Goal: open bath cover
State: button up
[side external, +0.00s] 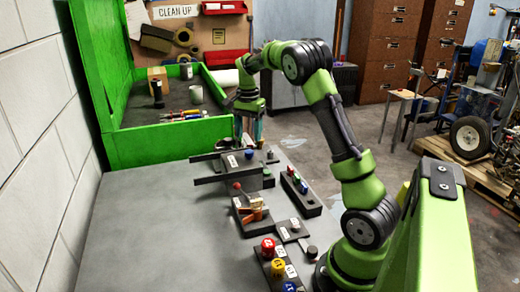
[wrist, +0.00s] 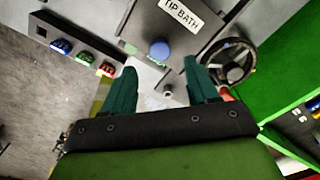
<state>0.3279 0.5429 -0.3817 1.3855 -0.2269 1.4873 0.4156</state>
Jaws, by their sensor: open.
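The tip bath (wrist: 150,25) has a flat dark grey cover with a white "TIP BATH" label and a round blue knob (wrist: 159,50). In the side view the bath cover (side external: 222,167) is near the table's far end, with the blue knob (side external: 249,154) at its right part. My gripper (wrist: 160,66) is open and empty. In the wrist view the blue knob appears between and just beyond its two dark green fingertips. In the side view my gripper (side external: 248,140) points down close above the knob. I cannot tell whether the fingers touch anything.
A rack (side external: 301,192) with coloured caps stands right of the bath. A dark handwheel (wrist: 232,62) is near my right finger. Nearer are an orange clamp fixture (side external: 252,212) and red, yellow and blue knobs (side external: 268,247). A green-walled tray (side external: 165,143) stands behind. The table's left side is clear.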

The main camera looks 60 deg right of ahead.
aim_at(249, 151)
notch_tip(249, 151, down, 6)
jog(key=shift+f, duration=0.15)
dwell(0.3)
grip_shut()
